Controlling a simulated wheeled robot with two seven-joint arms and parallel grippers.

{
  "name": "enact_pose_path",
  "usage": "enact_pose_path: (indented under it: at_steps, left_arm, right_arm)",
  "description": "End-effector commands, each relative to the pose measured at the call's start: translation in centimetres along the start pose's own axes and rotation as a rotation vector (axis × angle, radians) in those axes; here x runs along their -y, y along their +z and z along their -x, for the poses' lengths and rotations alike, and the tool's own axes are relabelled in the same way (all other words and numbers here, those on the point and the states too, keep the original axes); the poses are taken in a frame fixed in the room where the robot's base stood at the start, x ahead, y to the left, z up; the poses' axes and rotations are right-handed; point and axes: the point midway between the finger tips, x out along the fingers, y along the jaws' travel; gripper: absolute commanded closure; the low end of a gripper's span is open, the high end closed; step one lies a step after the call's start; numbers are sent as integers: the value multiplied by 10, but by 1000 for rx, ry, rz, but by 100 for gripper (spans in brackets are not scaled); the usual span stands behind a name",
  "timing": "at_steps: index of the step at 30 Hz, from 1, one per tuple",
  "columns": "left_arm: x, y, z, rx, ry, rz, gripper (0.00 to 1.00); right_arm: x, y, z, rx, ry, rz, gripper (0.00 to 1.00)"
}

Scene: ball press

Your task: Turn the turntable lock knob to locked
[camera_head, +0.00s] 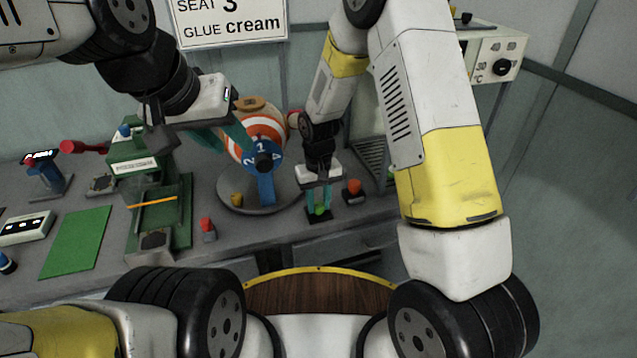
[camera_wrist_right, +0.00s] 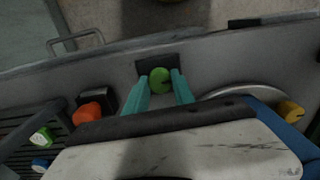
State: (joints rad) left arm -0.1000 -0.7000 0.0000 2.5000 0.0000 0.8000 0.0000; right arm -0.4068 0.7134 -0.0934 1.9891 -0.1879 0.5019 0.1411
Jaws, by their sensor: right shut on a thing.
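A round green knob (camera_head: 319,210) stands on a small black base at the bench's front edge, right of the grey turntable disc (camera_head: 232,205). My right gripper (camera_head: 319,199) points down at it from above. In the right wrist view the green knob (camera_wrist_right: 159,80) sits between the two teal fingertips (camera_wrist_right: 161,82), which are shut on it. A dark mark shows on its face; no lock label is readable. On the turntable is an orange-and-white striped ball (camera_head: 272,126) with a blue numbered piece. My left gripper (camera_head: 238,138) is beside the ball; its finger gap is unclear.
An orange-red knob (camera_head: 354,188) stands to the right of the green one. A green press (camera_head: 135,155) and green mat (camera_head: 77,242) lie further left.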

Motion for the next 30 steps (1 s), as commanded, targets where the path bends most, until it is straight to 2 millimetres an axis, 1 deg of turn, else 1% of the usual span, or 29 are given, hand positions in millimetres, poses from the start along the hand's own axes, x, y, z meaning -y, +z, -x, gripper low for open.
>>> enact_pose_path:
  at_steps: [7,19,20,22,23,30]
  left_arm:
    - [0,0,0,0,0,0,64]
    - [0,0,0,0,0,0,64]
    - [0,0,0,0,0,0,64]
    - [0,0,0,0,0,0,64]
    - [0,0,0,0,0,0,64]
    - [0,0,0,0,0,0,64]
  right_arm:
    - [0,-2,1,-4,0,-44,100]
    - [0,-2,1,-4,0,-47,100]
    - [0,-2,1,-4,0,-47,64]
    - [0,-1,1,-4,0,-47,50]
    - [0,-1,1,-4,0,-47,48]
    - [0,0,0,-1,0,-47,48]
